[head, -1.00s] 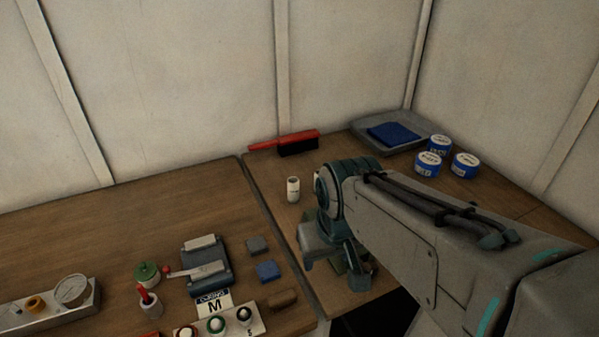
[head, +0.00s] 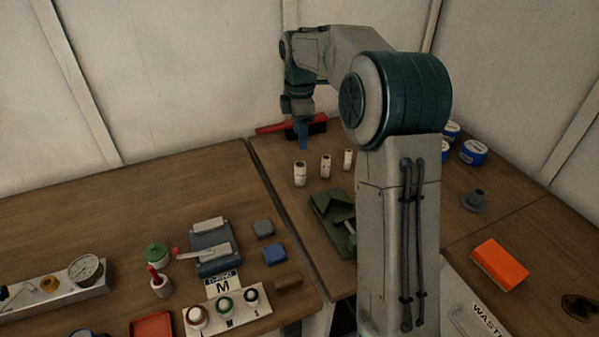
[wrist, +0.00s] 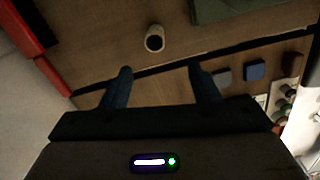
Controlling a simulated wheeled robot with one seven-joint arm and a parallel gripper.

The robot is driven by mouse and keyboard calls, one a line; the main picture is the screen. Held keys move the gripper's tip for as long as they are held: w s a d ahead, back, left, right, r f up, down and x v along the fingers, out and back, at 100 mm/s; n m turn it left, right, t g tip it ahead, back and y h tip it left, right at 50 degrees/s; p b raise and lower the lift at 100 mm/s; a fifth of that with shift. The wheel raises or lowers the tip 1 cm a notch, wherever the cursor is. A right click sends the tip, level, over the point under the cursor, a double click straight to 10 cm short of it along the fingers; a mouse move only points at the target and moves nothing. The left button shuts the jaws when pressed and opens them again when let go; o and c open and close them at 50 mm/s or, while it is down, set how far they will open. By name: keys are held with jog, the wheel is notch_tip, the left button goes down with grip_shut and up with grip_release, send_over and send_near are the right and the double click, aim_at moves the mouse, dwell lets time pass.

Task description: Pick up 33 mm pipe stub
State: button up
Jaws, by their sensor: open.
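Three short white cylinders stand upright in a row on the right-hand table in the head view: a left one (head: 300,174), a middle one (head: 325,167) and a right one (head: 347,160). I cannot read which is the 33 mm pipe stub. The wrist view shows one white stub (wrist: 154,38) end-on, with a dark round opening, beyond my fingertips and apart from them. My gripper (wrist: 160,72) is open and empty, its two dark fingers spread. In the head view my gripper (head: 302,146) points down, behind and above the row, in front of the brush.
A red-handled brush (head: 270,128) lies at the back. A green folded item (head: 328,217) lies in front of the stubs. Blue-sided tins (head: 473,153), a grey flanged part (head: 474,201) and an orange block (head: 500,264) are to the right. The left table (head: 90,215) has bare wood behind its tools.

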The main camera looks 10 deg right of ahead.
aim_at(301, 164)
jog(key=shift+n, duration=0.3)
jog(key=f, duration=0.6)
jog(key=w+f, duration=0.1)
jog(key=f, duration=0.1)
jog(key=shift+d+f, duration=0.1)
jog(key=shift+f, duration=0.3)
jog(key=shift+f+p, duration=0.8)
jog(key=shift+f, duration=1.9)
jog(key=shift+d, duration=0.1)
jog(key=c, duration=1)
